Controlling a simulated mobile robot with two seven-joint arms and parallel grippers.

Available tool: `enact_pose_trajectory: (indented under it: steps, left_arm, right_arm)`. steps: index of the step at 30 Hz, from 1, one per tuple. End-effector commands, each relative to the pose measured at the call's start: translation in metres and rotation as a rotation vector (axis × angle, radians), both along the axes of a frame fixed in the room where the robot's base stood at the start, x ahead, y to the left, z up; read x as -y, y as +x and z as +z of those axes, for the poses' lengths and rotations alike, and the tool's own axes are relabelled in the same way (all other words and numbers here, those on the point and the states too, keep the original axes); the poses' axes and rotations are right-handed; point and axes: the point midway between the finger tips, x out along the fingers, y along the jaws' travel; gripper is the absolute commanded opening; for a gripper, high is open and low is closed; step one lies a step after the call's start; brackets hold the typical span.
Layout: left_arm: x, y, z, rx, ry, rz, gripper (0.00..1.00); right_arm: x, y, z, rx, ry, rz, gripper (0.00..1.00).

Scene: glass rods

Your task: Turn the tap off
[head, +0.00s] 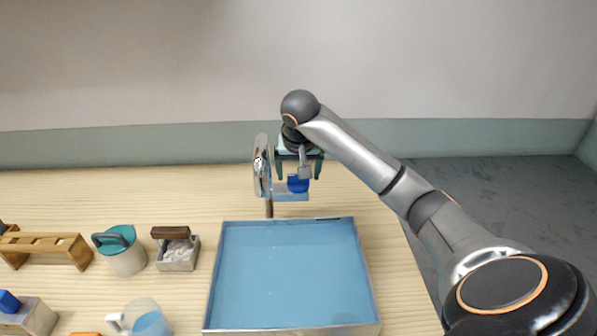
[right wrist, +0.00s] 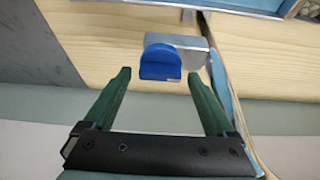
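The tap stands behind the blue basin, with a curved chrome spout (head: 262,170) and a blue handle (head: 298,184) on a metal block (head: 291,194). In the right wrist view the blue handle (right wrist: 160,63) lies ahead of the fingertips, centred between them, with the metal block (right wrist: 190,52) behind it. My right gripper (head: 301,170) is at the tap, its green fingers apart. The right wrist view also shows the gripper (right wrist: 165,80) open, with nothing between its fingers. My left gripper is not in view.
The blue basin (head: 290,270) fills the front middle of the wooden table. A teal-lidded container (head: 125,257), a small box with a brown-handled item (head: 177,257), a wooden rack (head: 45,245) and a measuring jug (head: 144,318) stand to the left. The table's back left is clear.

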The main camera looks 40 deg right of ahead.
Motion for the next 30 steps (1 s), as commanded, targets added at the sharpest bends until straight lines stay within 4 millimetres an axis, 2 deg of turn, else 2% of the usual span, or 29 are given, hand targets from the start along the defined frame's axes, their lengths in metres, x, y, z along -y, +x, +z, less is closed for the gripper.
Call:
enact_pose_trajectory:
  steps: [11,14,19,30]
  left_arm:
    - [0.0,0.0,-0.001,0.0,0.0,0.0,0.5]
    - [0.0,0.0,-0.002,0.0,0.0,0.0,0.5]
    - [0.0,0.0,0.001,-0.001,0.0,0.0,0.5]
    - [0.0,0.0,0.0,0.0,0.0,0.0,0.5]
  right_arm:
    - [-0.002,-0.001,0.005,0.001,0.0,0.003,0.96]
    - [-0.005,-0.004,0.017,0.003,-0.001,0.004,0.96]
    - [-0.014,-0.015,0.053,0.006,-0.003,0.004,0.96]
    - [-0.024,-0.03,0.096,0.002,-0.003,0.0,0.96]
